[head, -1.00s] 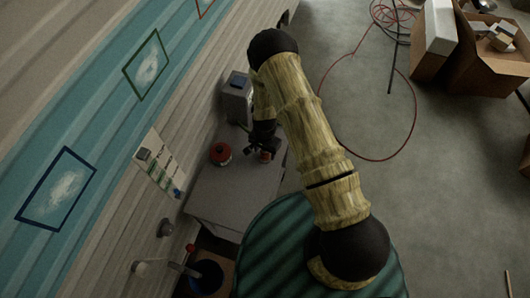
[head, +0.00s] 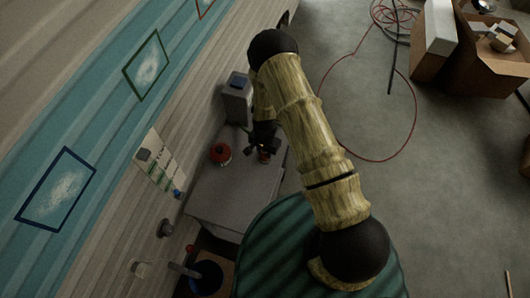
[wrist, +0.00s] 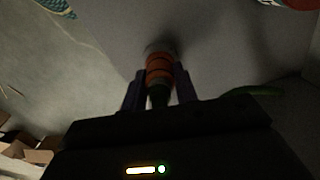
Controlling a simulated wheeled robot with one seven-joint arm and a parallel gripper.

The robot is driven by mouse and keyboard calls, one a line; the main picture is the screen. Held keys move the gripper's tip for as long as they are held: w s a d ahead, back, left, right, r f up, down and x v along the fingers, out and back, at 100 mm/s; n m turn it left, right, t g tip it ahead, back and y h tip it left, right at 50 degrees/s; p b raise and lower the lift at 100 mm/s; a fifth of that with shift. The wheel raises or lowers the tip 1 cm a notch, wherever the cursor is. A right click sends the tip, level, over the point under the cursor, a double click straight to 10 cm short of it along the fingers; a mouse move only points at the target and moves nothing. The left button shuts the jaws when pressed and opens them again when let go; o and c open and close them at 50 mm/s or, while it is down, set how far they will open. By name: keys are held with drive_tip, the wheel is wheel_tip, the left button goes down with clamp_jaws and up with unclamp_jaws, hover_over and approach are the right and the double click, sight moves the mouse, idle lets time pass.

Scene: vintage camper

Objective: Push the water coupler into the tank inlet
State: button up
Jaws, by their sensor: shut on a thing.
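My gripper (wrist: 159,88) is shut on the water coupler (wrist: 159,66), an orange-ringed piece with a pale far end and a dark near part, held between both fingers. In the head view my gripper (head: 263,148) is over the grey table, and only a small reddish bit of the coupler (head: 264,157) shows below it. The coupler seems just above or at the tabletop; I cannot tell whether it touches. A round grey fitting (head: 165,228) on the camper wall, left of the table, may be the tank inlet; I cannot be sure. The gripper is well apart from it.
The grey table (head: 222,197) stands against the camper wall. A red round object (head: 220,154) and a grey box (head: 237,98) are on it. A blue bucket-like thing (head: 207,276) is below left. Cardboard boxes (head: 490,60) and hoses lie on the open floor to the right.

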wheel_tip(320, 180, up, 10)
drive_tip(key=shift+b, duration=1)
drive_tip(key=w+d+n, duration=0.2)
drive_tip(key=d+n, duration=0.4)
drive_tip(key=d, duration=0.7)
drive_tip(key=shift+d+f, duration=0.2)
drive_tip(key=shift+d, duration=0.1)
drive_tip(key=shift+a, duration=0.1)
